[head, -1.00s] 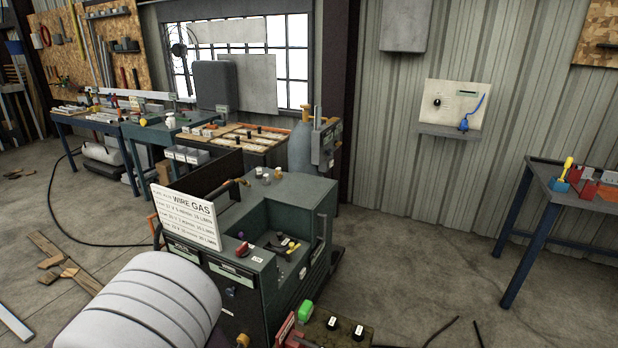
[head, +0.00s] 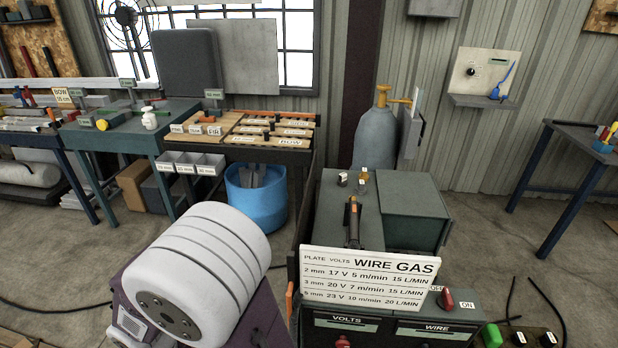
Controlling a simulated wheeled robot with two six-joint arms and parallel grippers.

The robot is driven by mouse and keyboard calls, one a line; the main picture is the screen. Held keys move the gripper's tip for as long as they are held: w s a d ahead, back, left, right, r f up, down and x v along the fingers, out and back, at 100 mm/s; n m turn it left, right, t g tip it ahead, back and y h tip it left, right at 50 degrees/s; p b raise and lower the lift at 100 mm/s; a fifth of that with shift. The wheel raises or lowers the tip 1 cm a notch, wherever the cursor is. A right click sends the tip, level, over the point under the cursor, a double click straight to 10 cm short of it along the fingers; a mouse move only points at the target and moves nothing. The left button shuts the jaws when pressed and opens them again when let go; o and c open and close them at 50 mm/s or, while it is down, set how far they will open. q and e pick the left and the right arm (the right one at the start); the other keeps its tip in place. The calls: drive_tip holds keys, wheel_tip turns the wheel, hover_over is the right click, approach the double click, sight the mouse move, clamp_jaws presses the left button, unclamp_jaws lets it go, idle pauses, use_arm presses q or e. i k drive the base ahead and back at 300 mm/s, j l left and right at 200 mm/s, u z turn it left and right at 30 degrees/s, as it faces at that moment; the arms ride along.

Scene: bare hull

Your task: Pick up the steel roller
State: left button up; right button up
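I cannot pick out the steel roller with certainty. On the teal bench (head: 125,140) at the left lie small tools, among them a yellow-ended cylinder (head: 102,124) with a green part and a white bottle (head: 149,119). They are too small to identify surely. A large pale ribbed drum (head: 210,262) with a dark bolted end plate lies tilted in the near foreground, on a purple-grey machine. Neither of my grippers shows in the head view.
A green welding machine (head: 405,215) with a white settings board (head: 368,278) stands front right. Behind are a wooden-topped bench (head: 240,135), a blue bin (head: 257,197) and a gas cylinder (head: 376,142). Another table (head: 585,150) stands at the right edge. Open concrete floor lies between (head: 485,235).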

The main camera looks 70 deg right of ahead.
sight(360, 189)
drive_tip(key=i+z, duration=0.35)
drive_tip(key=i+j+z, duration=0.1)
drive_tip(key=i+z, duration=0.2)
drive_tip(key=i, duration=0.2)
drive_tip(key=i+j+z, duration=0.2)
drive_tip(key=i+z, duration=0.15)
drive_tip(key=i+j+z, duration=0.3)
drive_tip(key=i, duration=0.15)
drive_tip(key=i+l+z, duration=0.2)
drive_tip(key=z, duration=0.2)
drive_tip(key=i+l+z, duration=0.1)
drive_tip(key=i+z, duration=0.6)
drive_tip(key=z, duration=0.15)
drive_tip(key=i+z, duration=0.3)
drive_tip(key=z, duration=0.15)
